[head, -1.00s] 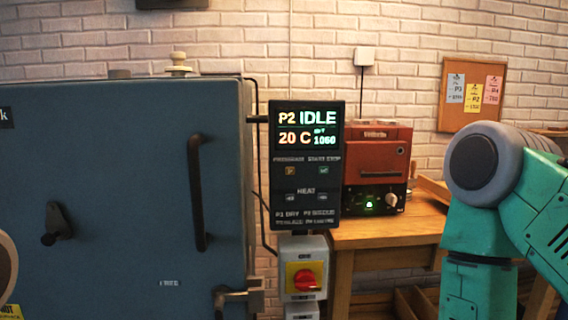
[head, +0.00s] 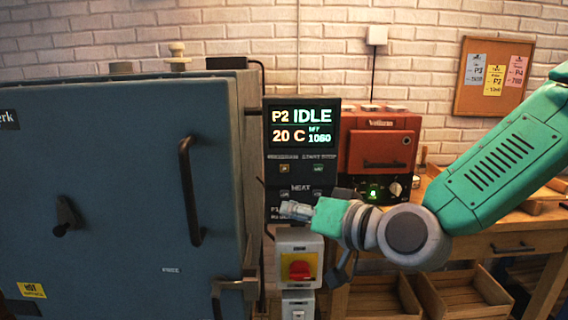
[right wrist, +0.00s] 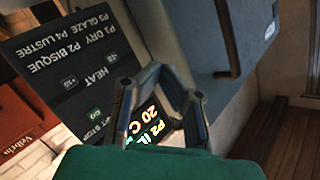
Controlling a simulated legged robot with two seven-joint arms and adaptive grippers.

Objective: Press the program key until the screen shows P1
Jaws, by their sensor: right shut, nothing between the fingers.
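The dark control panel (head: 270,180) hangs beside the blue kiln. Its screen (head: 302,126) reads P2 IDLE, 20 C and 1060. The program key (head: 284,168) is the left one of the pair under the screen; the start/stop key (head: 318,168) is to its right. My right gripper (head: 286,210) is shut and empty, in front of the panel's lower part and below the program key. In the right wrist view the panel (right wrist: 50,50) is upside down, and part of the screen (right wrist: 150,125) shows between the finger links. The program key is hidden there. My left gripper is out of view.
The blue kiln door (head: 95,180) with its black handle (head: 190,190) fills the left. A red rotary switch (head: 299,269) sits below the panel, close under my right gripper. A small red oven (head: 378,145) stands on the wooden bench (head: 480,243) to the right.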

